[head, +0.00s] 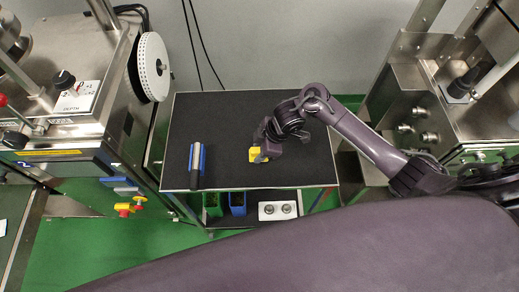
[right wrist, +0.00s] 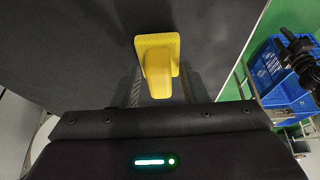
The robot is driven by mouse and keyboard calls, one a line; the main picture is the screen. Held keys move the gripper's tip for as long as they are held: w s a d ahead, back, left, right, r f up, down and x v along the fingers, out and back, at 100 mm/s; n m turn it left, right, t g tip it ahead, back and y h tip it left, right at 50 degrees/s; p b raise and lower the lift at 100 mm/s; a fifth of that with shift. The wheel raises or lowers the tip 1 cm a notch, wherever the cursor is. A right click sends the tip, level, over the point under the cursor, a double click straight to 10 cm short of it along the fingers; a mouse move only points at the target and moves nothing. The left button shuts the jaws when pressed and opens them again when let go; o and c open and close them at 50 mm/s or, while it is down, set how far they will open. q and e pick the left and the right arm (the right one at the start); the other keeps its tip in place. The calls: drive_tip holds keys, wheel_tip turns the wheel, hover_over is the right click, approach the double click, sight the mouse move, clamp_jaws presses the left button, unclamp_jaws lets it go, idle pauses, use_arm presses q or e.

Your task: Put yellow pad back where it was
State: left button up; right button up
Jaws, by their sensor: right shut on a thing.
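The yellow pad (head: 255,154) is at the dark table top (head: 225,115), right of its middle. In the right wrist view the yellow pad (right wrist: 157,62) shows a flat square base and a raised grip between my fingers. My right gripper (head: 262,152) is shut on the yellow pad, low over the table. I cannot tell whether the pad touches the table top. My left gripper is not in view.
A blue and grey tool with a dark handle (head: 197,166) lies on the table's left part. Below stand a green bin (head: 212,203), a blue bin (head: 237,203) and a white block with two round knobs (head: 279,211). Steel machines flank the table. The table's back is clear.

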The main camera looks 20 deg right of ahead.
drive_tip(key=shift+f, duration=0.3)
drive_tip(key=shift+f, duration=0.15)
drive_tip(key=o, duration=0.9)
drive_tip(key=shift+r, duration=0.35)
drive_tip(key=v, duration=1.1)
drive_tip(key=shift+s+d+r, duration=0.15)
drive_tip(key=shift+d+r, duration=0.05)
drive_tip(key=shift+r, duration=0.1)
